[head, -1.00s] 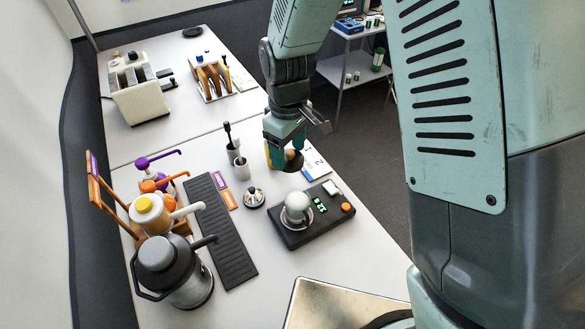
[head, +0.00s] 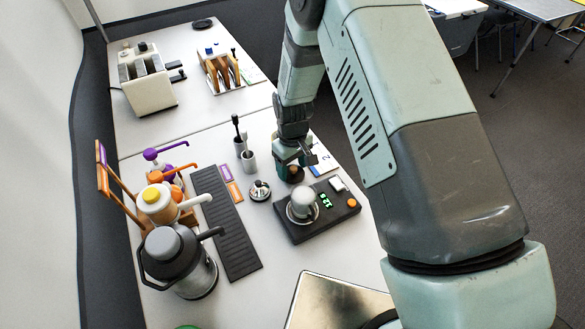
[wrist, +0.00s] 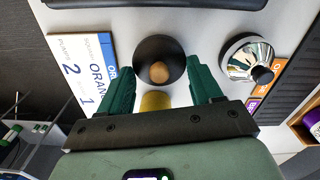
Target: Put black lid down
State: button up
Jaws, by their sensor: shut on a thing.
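My gripper (head: 292,160) is low over the near table, behind the black scale. In the wrist view its two green fingers (wrist: 160,78) are spread on either side of the round black lid (wrist: 147,50), which has a wooden knob. The fingers are shut on the lid at its sides. In the head view the dark lid (head: 291,176) shows under the fingers, close to the tabletop. I cannot tell whether it touches the table. A yellow piece (wrist: 155,100) shows between the fingers; what it belongs to is unclear.
A shiny metal piece with a black knob (head: 259,190) stands left of my gripper. A numbered card (wrist: 84,72) lies on the other side. The black scale (head: 342,206) bears a pale vessel. Pump bottles stand further left.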

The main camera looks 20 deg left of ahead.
aim_at(292, 167)
jog(key=shift+f, duration=0.75)
jog(key=shift+f, duration=0.1)
jog(key=o, duration=1)
jog(key=shift+f, duration=0.1)
notch_tip(292, 167, up, 12)
jog(key=shift+r, duration=0.2)
